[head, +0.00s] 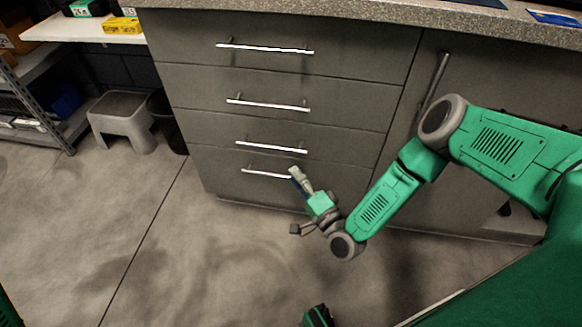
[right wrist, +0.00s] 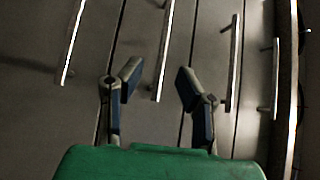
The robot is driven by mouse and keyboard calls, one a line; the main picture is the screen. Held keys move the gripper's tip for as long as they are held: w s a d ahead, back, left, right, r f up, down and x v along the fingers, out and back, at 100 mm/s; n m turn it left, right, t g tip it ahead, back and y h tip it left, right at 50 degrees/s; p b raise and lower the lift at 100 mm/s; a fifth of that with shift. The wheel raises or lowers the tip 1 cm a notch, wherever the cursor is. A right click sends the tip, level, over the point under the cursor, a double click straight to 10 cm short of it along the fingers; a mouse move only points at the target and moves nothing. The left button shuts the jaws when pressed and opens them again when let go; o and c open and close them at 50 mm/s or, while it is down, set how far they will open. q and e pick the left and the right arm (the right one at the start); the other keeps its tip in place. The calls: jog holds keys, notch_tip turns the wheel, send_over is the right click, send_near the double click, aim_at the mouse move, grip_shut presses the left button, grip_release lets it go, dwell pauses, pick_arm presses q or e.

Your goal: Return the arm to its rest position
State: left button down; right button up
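My right arm is green and grey and comes in from the right in the head view. Its gripper (head: 297,178) is low in front of the drawer cabinet (head: 200,95), close to the lowest handle in the picture. In the right wrist view the two dark fingers of the right gripper (right wrist: 158,84) stand wide apart with nothing between their tips. A drawer handle (right wrist: 163,50) shows beyond the fingers; I cannot tell the exact gap to it. My left gripper is not seen.
The drawers are closed, with several bar handles, including the top one (head: 265,48). A speckled countertop (head: 350,10) runs above. A grey step stool (head: 122,120), a dark bin (head: 168,122) and a shelf rack (head: 40,85) stand at left. The floor (head: 100,215) at left is clear.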

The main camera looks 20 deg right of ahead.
jog(key=s+a+r+n+g+y+p, duration=0.1)
jog(key=s+a+n+g+p, duration=0.35)
jog(key=s+g, duration=0.2)
jog(key=s+a+r+n+g+y+p, duration=0.1)
jog(key=s+a+r+n+g+p, duration=0.15)
jog(key=s+a+n+g, duration=0.35)
jog(key=s+d+r+n+g+h+p, duration=0.2)
jog(key=s+d+r+g+h, duration=0.1)
jog(key=s+d, duration=0.5)
jog(key=s+d+r+n+g+h+p, duration=0.2)
jog(key=s+d+r+g+p, duration=0.1)
jog(key=s+d, duration=0.5)
jog(key=shift+s+d+r+h, duration=0.35)
jog(key=shift+d+h, duration=0.05)
jog(key=shift+d, duration=0.15)
jog(key=shift+s, duration=0.1)
